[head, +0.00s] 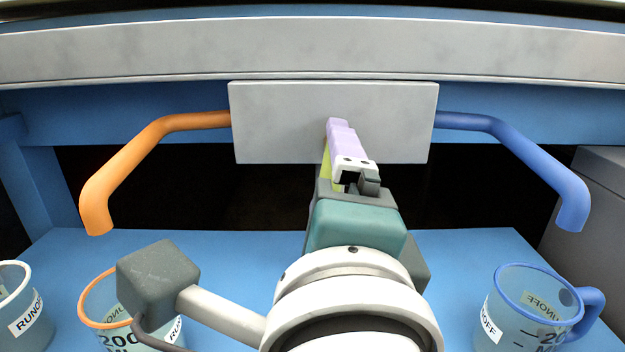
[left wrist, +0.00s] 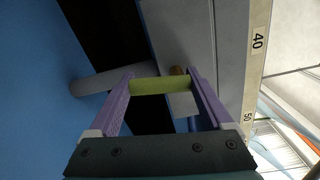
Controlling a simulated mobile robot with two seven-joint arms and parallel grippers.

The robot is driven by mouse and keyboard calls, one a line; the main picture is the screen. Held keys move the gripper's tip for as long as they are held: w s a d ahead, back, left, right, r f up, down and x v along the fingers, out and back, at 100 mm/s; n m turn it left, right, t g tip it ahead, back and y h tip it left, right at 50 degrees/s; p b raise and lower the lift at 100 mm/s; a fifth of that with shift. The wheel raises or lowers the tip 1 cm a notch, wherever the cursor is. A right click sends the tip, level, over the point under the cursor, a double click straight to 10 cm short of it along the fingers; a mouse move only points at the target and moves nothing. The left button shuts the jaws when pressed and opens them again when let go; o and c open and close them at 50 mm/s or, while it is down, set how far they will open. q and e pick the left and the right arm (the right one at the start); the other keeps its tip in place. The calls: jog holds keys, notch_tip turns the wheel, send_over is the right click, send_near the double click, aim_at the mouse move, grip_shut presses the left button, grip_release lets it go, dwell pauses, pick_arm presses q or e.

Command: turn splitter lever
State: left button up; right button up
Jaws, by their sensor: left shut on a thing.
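The splitter box is a grey block (head: 270,120) under the long grey channel, with an orange pipe (head: 150,140) on its left and a blue pipe (head: 520,145) on its right. My left gripper (head: 338,128), with purple fingers, is in front of the box. It is shut on a yellow-green lever (head: 325,172), which is mostly hidden behind the gripper in the head view. In the left wrist view the lever (left wrist: 160,86) spans crosswise between the two fingertips (left wrist: 160,76). My right gripper is not in view.
An orange-rimmed jug (head: 84,308) stands at the lower left and a blue jug (head: 515,300) at the lower right on the blue table (head: 455,255). A pale-rimmed jug (head: 12,275) is at the far left. A grey block (head: 595,190) stands at the right edge.

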pick_arm(q)
jog(key=shift+d+n+b, duration=0.15)
jog(key=shift+n+b, duration=0.4)
jog(key=shift+n, duration=0.35)
jog(key=o, duration=1.2)
jog(key=shift+c, duration=0.2)
